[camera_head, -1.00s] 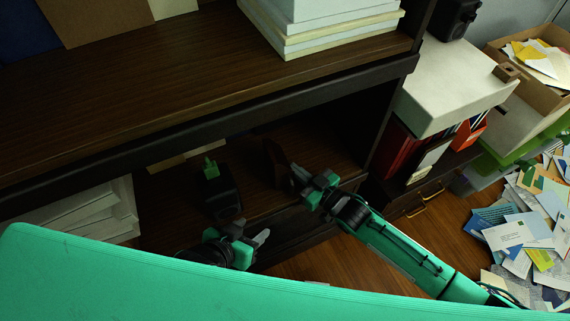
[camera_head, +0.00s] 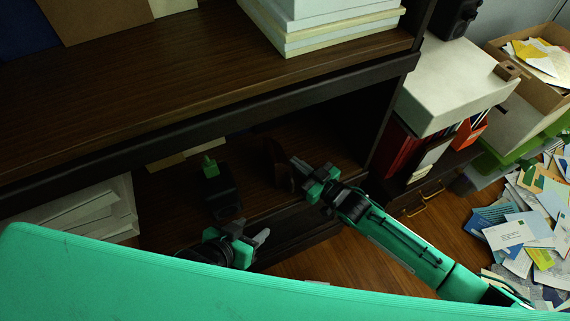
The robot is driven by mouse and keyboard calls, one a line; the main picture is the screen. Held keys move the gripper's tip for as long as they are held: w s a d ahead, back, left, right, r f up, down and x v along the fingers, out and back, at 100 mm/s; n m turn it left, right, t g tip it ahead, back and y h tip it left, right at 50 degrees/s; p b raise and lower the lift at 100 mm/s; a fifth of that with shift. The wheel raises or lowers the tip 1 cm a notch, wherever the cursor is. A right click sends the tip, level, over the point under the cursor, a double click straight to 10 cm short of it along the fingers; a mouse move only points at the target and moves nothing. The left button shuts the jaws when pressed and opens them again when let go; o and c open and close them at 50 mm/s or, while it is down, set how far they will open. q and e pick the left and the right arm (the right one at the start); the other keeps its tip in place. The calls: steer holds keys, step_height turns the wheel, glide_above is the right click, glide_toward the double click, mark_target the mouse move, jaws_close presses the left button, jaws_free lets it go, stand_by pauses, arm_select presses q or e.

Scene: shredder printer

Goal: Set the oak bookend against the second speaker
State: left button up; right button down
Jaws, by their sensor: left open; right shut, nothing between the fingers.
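The bookend appears to be the dark brown upright piece (camera_head: 275,161) on the lower shelf. My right gripper (camera_head: 297,173) is just right of it, shut with nothing held; whether its tips touch the piece is hard to tell. A black box (camera_head: 222,196), which may be the second speaker, stands left of the brown piece with a gap between them. A small green item (camera_head: 209,166) shows at its back. My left gripper (camera_head: 251,231) is open and empty in front of the black box, near the shelf's front edge.
The upper shelf (camera_head: 150,95) overhangs the lower shelf (camera_head: 165,200). White papers (camera_head: 90,212) lie at the lower left. Another black speaker (camera_head: 454,18) stands at the upper right. Red binders (camera_head: 396,155) stand right of the shelf's side. Loose envelopes (camera_head: 520,240) cover the right floor.

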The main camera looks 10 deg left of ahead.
mark_target(274, 182)
steer(key=shift+w+a, duration=0.25)
steer(key=shift+s+a, duration=0.1)
steer(key=shift+s+a+p, duration=0.35)
steer(key=shift+s+a, duration=0.45)
steer(key=shift+a, duration=0.3)
steer(key=shift+a, duration=0.1)
steer(key=shift+s+a, duration=0.5)
steer(key=shift+a, duration=0.15)
steer(key=shift+s+a+p, duration=0.3)
steer(key=shift+s+a, duration=0.05)
steer(key=shift+a, duration=0.15)
steer(key=shift+s+a, duration=0.45)
steer(key=shift+a, duration=0.2)
steer(key=shift+s+a, duration=0.4)
steer(key=shift+a, duration=0.2)
steer(key=shift+s+a, duration=0.1)
